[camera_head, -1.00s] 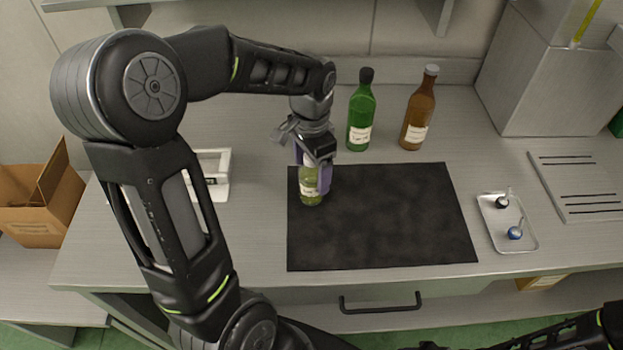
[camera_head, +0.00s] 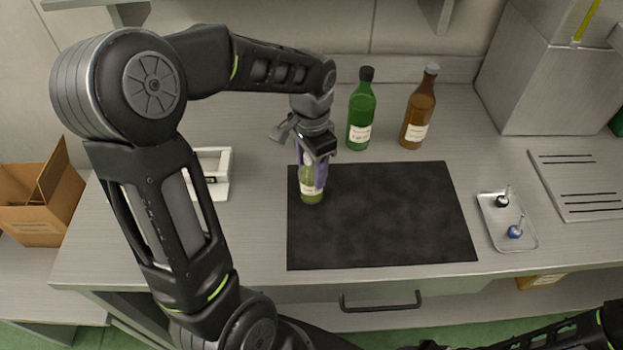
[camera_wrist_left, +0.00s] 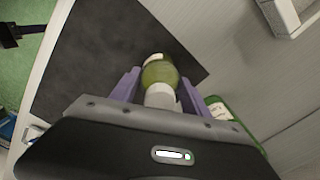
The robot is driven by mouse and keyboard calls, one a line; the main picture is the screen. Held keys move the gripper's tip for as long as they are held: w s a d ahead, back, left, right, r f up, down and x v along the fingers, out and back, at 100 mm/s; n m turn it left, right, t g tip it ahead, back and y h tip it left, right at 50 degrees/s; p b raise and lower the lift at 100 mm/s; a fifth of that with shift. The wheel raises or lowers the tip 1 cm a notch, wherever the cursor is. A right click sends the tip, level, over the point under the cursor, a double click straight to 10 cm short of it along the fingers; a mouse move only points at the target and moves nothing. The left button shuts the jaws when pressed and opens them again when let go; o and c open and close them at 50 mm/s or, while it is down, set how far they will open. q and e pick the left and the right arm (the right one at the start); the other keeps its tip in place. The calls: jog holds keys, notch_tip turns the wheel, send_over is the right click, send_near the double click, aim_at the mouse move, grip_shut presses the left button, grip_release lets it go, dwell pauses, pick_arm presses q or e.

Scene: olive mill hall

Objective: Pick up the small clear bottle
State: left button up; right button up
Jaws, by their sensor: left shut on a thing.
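The small clear bottle (camera_head: 311,193) holds yellow-green liquid and has a pale label. It stands upright at the back left corner of the black mat (camera_head: 385,220). My left gripper (camera_head: 313,172) comes down from above and its purple fingers are shut on the bottle. In the left wrist view the bottle (camera_wrist_left: 158,74), with its white cap, is between the two fingers (camera_wrist_left: 155,90). Its upper part is hidden by the gripper in the head view. My right gripper is not in view; only part of my right arm shows at the lower right.
A green bottle (camera_head: 361,112) and a brown bottle (camera_head: 418,110) stand behind the mat. A metal tray (camera_head: 523,240) with small stoppered items lies to the right. A white device (camera_head: 222,160) stands left of the gripper. A cardboard box (camera_head: 35,220) is at far left. The mat's middle is clear.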

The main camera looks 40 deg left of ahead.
pick_arm(q)
grip_shut()
dwell(0.3)
jog(key=shift+w+r, duration=0.1)
jog(key=shift+r, duration=0.45)
notch_tip(320, 180, up, 9)
jog(key=shift+b, duration=0.75)
